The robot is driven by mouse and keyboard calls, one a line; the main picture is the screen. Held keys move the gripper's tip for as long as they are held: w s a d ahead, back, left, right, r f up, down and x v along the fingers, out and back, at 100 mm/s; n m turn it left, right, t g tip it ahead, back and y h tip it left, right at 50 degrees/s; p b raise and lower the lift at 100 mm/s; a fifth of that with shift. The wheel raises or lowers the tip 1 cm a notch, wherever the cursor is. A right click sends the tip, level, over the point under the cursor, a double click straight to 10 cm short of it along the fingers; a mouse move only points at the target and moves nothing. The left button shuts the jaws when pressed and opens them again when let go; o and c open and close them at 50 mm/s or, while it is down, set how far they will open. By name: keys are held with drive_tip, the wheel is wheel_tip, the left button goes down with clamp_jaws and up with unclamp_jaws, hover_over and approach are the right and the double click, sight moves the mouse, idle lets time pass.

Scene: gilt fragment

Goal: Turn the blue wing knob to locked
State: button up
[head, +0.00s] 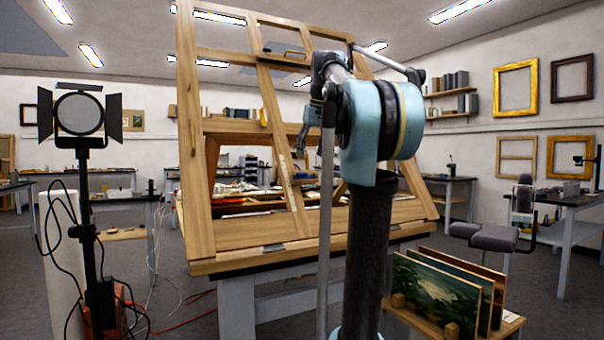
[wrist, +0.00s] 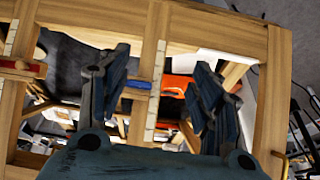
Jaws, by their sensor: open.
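A small blue piece (wrist: 137,85), which looks like the blue wing knob, shows in the wrist view beside a vertical wooden bar of the large frame, between my gripper's fingers in the picture. Its exact turn angle is too small to tell. My gripper (wrist: 156,82) is open, with one finger on either side and nothing held. I cannot tell its distance from the knob; no contact shows. In the head view my gripper (head: 303,145) hangs in front of the tilted wooden frame (head: 192,150), partly hidden by my arm. I cannot make out the blue knob there.
A red piece (wrist: 22,66) sits on a wooden rail at the left of the wrist view. A lamp on a stand (head: 80,115) with loose cables is at left. Leaning paintings (head: 435,290) stand at lower right. Tools and papers lie behind the frame.

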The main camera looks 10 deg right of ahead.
approach(303, 173)
drive_tip(key=shift+n, duration=0.3)
drive_tip(key=x, duration=0.8)
drive_tip(key=shift+w+a+f, duration=0.1)
drive_tip(key=shift+w+a, duration=0.05)
drive_tip(key=shift+w, duration=0.1)
idle(0.3)
drive_tip(key=c, duration=1.1)
